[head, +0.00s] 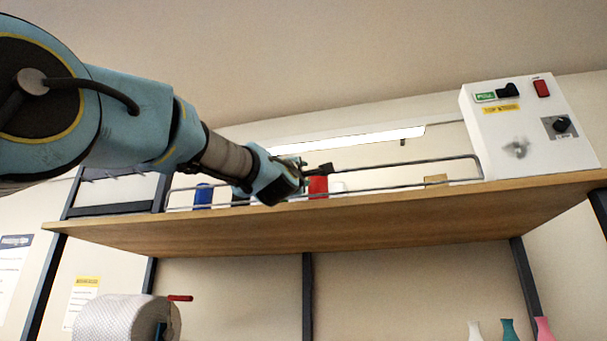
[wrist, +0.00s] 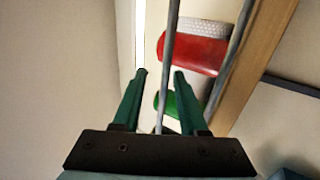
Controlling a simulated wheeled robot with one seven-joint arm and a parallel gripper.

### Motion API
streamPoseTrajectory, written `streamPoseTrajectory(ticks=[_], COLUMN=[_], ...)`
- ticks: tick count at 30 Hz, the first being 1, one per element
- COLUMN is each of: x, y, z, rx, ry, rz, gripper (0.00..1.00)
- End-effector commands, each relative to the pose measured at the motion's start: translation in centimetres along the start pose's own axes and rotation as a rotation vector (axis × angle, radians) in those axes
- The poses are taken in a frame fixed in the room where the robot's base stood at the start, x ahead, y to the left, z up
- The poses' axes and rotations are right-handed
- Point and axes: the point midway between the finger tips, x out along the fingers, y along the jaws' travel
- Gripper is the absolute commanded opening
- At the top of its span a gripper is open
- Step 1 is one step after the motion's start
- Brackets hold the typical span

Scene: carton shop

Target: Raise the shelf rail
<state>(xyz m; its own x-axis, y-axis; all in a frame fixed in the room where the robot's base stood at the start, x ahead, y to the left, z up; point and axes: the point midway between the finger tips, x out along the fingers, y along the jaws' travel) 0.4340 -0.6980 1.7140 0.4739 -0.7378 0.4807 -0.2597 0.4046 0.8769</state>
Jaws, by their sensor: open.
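The shelf rail (head: 405,162) is a thin grey metal guard along the front of the wooden shelf (head: 370,212), with an upper and a lower bar. My gripper (head: 325,169) is at the rail's upper bar, near the middle of its length. In the wrist view my gripper (wrist: 160,74) is open, with two green fingers and nothing gripped. One grey bar of the rail (wrist: 168,45) passes between the fingertips in the picture; I cannot tell whether they touch it. My wrist hides part of the rail in the head view.
Behind the rail stand a red container (head: 318,186), a blue one (head: 203,195) and a green one (wrist: 172,104). A white control box (head: 520,135) stands at the shelf's right end. A white roll (head: 115,318) and several small bottles (head: 508,330) are below.

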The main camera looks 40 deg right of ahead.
Motion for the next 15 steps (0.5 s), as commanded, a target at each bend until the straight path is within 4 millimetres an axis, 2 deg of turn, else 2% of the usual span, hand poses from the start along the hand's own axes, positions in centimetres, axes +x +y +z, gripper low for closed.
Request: streamPoseTrajectory(ticks=[4,7,15], x=[-0.3,-1.5,-6.8], y=[-0.1,-0.2,-0.4], z=[0.0,0.0,0.0], rx=[0.0,-0.001,0.0], ry=[0.0,0.0,0.0], rz=[0.001,0.002,0.002], gripper=[0.42,0.42,0.42])
